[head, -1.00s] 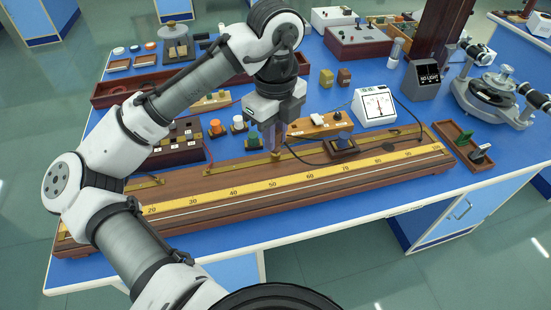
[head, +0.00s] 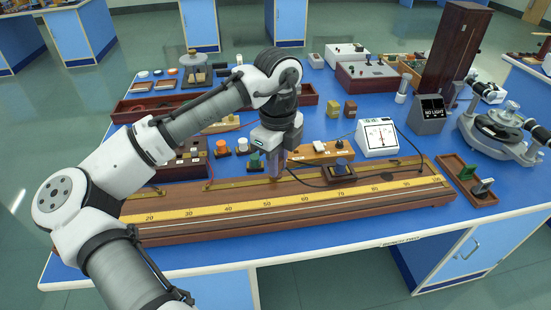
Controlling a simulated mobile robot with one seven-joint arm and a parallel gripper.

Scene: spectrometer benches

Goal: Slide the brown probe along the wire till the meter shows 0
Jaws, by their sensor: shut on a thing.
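My gripper (head: 276,172) points straight down over the back part of the long wooden wire board (head: 160,233), behind the 50 mark of its yellow scale (head: 345,196). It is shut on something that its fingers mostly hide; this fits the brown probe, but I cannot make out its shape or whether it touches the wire. The white meter (head: 366,149) stands behind the board, right of my gripper. Its needle is close to upright, near the middle of the dial; the exact reading is too small to tell.
A dark block with a knob (head: 340,170) sits on the board right of my gripper, with a black cable beside it. Behind are a wooden box with plugs (head: 320,152) and orange and green-capped pieces. A brown tray (head: 467,181) lies at the right end.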

